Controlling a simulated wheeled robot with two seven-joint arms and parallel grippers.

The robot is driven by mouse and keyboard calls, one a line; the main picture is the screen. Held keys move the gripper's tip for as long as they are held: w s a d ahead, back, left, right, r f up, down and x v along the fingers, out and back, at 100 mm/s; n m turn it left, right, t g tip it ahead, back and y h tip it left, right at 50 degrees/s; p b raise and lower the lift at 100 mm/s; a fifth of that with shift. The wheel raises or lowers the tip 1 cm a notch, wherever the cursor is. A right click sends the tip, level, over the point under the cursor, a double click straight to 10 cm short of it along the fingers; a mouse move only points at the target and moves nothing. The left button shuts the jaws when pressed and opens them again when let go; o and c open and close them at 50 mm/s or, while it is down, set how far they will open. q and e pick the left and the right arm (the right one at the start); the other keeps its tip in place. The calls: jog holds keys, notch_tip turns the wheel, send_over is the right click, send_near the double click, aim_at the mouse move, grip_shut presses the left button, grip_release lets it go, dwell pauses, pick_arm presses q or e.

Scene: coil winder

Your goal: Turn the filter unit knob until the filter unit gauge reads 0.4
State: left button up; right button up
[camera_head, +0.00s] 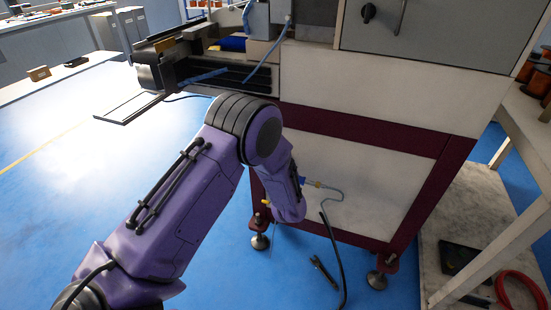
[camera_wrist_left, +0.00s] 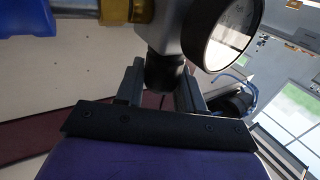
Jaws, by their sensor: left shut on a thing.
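In the left wrist view the filter unit has a grey body (camera_wrist_left: 176,28) with a round, dark-rimmed gauge (camera_wrist_left: 234,34) on its right. The gauge face is seen at a steep slant, and I cannot read its needle. The black filter unit knob (camera_wrist_left: 165,74) sits under the body. My left gripper (camera_wrist_left: 161,88) is shut on the knob, one finger on each side. In the head view my purple left arm hides the gripper, knob and gauge. My right gripper is in neither view.
A brass fitting (camera_wrist_left: 127,10) joins the filter unit on its left. A black cable (camera_head: 333,245) and a wrench-like tool (camera_head: 323,272) are near the blue floor.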

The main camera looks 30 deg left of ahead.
pick_arm(q)
jog(key=n+g+y, duration=0.2)
jog(key=g, duration=0.1)
jog(key=shift+d+f+n+y, duration=0.1)
jog(key=shift+f+n+y, duration=0.05)
jog(key=shift+n+y, duration=0.2)
jog(key=shift+n+g+y+b, duration=0.55)
jog(key=shift+n+g, duration=0.45)
jog(key=shift+g, duration=0.5)
jog(key=shift+n+g+y+b, duration=0.3)
jog(key=shift+n+g+y, duration=0.3)
jog(key=shift+n+g, duration=0.65)
jog(key=shift+g, duration=0.55)
jog(key=o, duration=0.9)
jog(key=shift+o, duration=0.2)
jog(key=d, duration=0.3)
jog(key=s+d, duration=0.1)
jog(key=d, duration=0.2)
jog(key=s+d, duration=0.1)
jog(key=d, duration=0.3)
jog(key=shift+s+d+p, duration=0.1)
jog(key=shift+p, duration=0.2)
